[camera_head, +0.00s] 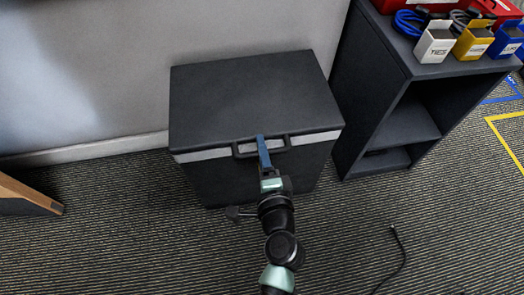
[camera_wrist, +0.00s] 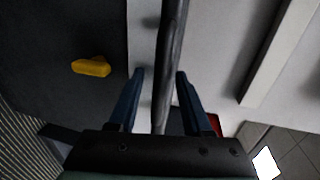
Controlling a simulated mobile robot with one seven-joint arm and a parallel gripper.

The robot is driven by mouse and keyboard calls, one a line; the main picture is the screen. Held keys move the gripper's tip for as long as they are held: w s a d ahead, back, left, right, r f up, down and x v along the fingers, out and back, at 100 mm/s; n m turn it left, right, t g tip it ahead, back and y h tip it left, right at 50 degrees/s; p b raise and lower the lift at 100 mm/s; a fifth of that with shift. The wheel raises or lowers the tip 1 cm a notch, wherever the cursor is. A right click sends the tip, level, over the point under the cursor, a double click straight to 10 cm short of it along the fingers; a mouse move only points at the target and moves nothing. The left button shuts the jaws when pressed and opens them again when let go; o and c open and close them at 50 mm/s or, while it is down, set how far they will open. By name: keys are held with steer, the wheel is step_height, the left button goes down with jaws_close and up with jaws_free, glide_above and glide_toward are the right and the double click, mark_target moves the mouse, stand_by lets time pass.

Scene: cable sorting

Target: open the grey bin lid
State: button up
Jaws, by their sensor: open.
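The dark grey bin (camera_head: 210,180) stands against the wall with its flat lid (camera_head: 250,95) shut. A light strip runs along the lid's front edge. A dark loop handle (camera_head: 240,151) sticks out at the middle of that edge. My gripper (camera_head: 262,140) is at the handle, its blue fingers pointing toward the lid. In the wrist view my gripper (camera_wrist: 160,73) is open, with the dark handle bar (camera_wrist: 171,50) running between its two fingers. Gaps show on both sides of the bar, so no grip on it is visible.
A dark shelf unit (camera_head: 405,75) stands close on the bin's right, with small white, yellow and blue boxes on top. A black cable (camera_head: 401,250) lies on the carpet at lower right. A wooden piece (camera_head: 28,198) is at far left. A yellow piece (camera_wrist: 91,67) shows in the wrist view.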

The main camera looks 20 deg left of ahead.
jaws_close()
stand_by(1.4)
